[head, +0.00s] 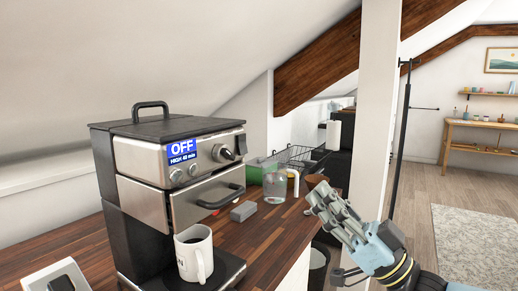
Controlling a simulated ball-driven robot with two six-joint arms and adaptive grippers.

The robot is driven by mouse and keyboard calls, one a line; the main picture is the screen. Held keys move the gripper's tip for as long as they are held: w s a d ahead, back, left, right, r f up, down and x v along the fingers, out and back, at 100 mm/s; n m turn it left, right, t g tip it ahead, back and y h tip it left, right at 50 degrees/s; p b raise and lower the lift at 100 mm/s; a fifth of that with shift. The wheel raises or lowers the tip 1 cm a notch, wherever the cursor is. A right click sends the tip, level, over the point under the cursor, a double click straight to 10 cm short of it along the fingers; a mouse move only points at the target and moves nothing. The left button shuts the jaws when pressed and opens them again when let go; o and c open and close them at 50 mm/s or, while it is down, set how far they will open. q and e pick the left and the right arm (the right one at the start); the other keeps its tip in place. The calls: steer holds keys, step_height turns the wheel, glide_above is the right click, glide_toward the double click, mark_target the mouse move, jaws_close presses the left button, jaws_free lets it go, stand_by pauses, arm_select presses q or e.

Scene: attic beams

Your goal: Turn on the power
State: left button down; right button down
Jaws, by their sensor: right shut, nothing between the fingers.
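The appliance (175,195), a black and steel machine with a top handle, stands on the wooden counter at the left. Its blue display (182,151) reads "OFF" with smaller text below that looks like "HIGH 60 min". A white mug (195,254) stands on the machine's base below the drawer handle. My left gripper is out of view.
A glass jug (275,184), a grey block (243,211) and a dish rack (297,157) are on the counter behind. A white post (375,110) rises behind my right gripper. A silver device (57,277) sits at the lower left. Open floor with a rug (475,235) lies right.

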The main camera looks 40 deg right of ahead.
steer(key=shift+w+a, duration=0.15)
steer(key=shift+w, duration=0.05)
steer(key=p, duration=0.3)
glide_toward(244, 136)
step_height(244, 136, up, 4)
steer(key=w, duration=0.1)
steer(key=w+a, duration=0.1)
steer(key=w+f, duration=0.1)
steer(key=shift+w+a, duration=0.25)
steer(key=shift+w, duration=0.05)
